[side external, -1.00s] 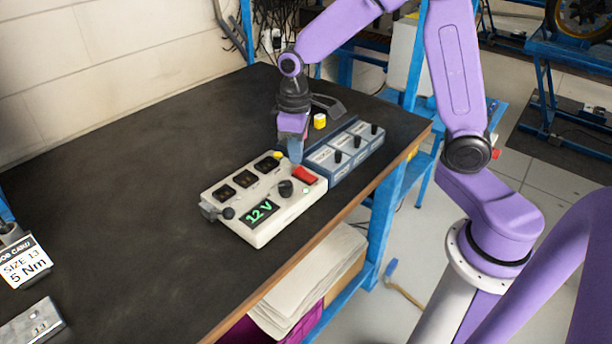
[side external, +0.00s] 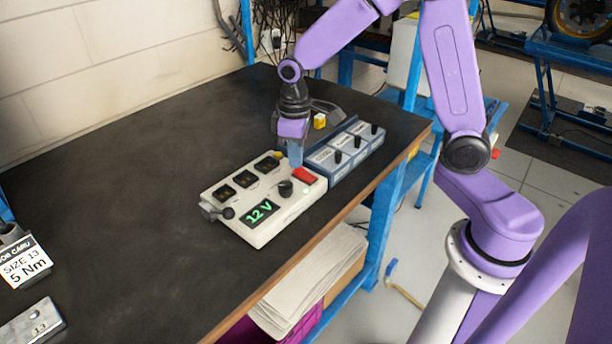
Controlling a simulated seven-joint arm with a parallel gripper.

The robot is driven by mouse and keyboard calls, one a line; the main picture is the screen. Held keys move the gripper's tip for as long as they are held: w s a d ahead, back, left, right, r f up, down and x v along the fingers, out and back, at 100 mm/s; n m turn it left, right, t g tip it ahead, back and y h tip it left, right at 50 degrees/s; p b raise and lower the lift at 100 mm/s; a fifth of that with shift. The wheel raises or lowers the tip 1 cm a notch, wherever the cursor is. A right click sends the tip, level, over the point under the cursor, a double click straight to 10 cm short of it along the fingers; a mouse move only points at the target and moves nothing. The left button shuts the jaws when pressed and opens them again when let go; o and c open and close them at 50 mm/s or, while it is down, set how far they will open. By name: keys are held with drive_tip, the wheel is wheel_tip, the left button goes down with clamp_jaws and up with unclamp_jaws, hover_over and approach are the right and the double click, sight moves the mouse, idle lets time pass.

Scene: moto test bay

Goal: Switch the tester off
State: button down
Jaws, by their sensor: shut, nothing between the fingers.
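The tester (side external: 262,233) is a cream box lying on the dark bench. Its display (side external: 260,211) is lit and reads 12 V in green. A red switch (side external: 304,176) sits at its right end, beside a black knob (side external: 285,188). Several black sockets line its far side, and a black lever (side external: 226,213) is at its left end. My gripper (side external: 295,163) points down at the tester's far right edge, its fingers shut and empty. The tips are just behind and left of the red switch; I cannot tell whether they touch the tester.
A blue-grey unit (side external: 345,155) with several black knobs stands right of the tester. A yellow block (side external: 320,121) lies behind it. The bench's left half is mostly clear.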

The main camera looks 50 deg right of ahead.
drive_tip(key=shift+f, duration=0.55)
idle(0.6)
wheel_tip(320, 180, up, 7)
idle(0.8)
drive_tip(key=s+n, duration=0.6)
drive_tip(key=s, duration=2)
drive_tip(key=shift+f+n, duration=0.15)
drive_tip(key=shift+n, duration=0.15)
